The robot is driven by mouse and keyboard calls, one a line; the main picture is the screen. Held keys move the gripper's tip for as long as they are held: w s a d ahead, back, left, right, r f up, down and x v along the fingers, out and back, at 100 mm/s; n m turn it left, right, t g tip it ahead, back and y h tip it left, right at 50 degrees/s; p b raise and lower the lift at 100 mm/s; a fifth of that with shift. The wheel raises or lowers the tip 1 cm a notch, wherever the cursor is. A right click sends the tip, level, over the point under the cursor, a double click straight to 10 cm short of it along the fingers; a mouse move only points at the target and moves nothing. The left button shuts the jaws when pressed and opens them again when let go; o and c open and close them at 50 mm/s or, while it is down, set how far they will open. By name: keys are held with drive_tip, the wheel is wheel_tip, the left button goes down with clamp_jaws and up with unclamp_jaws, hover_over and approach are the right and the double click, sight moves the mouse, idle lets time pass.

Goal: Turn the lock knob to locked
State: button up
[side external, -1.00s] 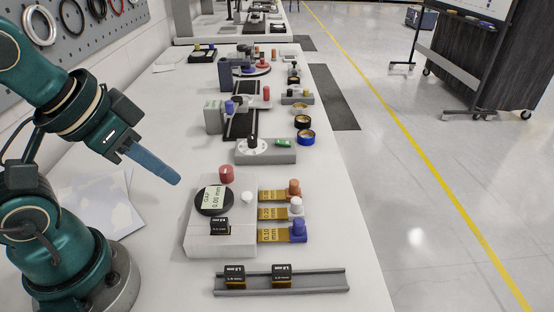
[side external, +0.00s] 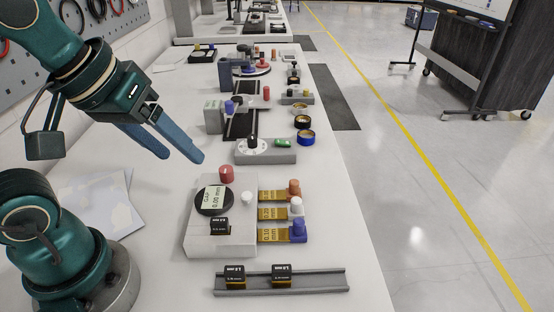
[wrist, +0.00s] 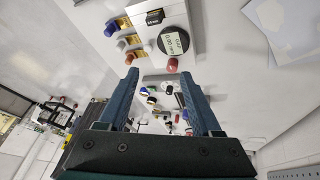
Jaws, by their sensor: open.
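A red knob (side external: 226,174) with a small white mark on top stands at the far edge of the light grey fixture block (side external: 196,244). It looks like the lock knob; I cannot read a locked or unlocked label. It also shows in the wrist view (wrist: 172,65), just beyond my fingertips. My gripper (side external: 183,157) is open and empty, its two blue fingers apart, up and left of the red knob in the side view and not touching it. A black round dial (side external: 213,201) on the block carries a label reading GAP 0.00 mm.
Shim tabs with orange, white and blue knobs (side external: 298,229) stick out of the block's right side. A grey rail (side external: 310,285) with two black blocks lies in front. Behind is a grey box with a dial and black knob (side external: 252,142). Bare table lies left of the block.

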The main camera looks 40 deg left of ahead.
drive_tip(key=w+a+n+g, duration=0.1)
drive_tip(key=w+n, duration=0.3)
drive_tip(key=w, duration=0.1)
drive_tip(key=n+g, duration=0.4)
drive_tip(key=n, duration=0.2)
hover_over(226, 169)
wheel_tip(226, 169, down, 8)
drive_tip(key=shift+w+r, duration=0.1)
drive_tip(key=shift+w, duration=0.05)
drive_tip(key=shift+f, duration=3)
clamp_jaws()
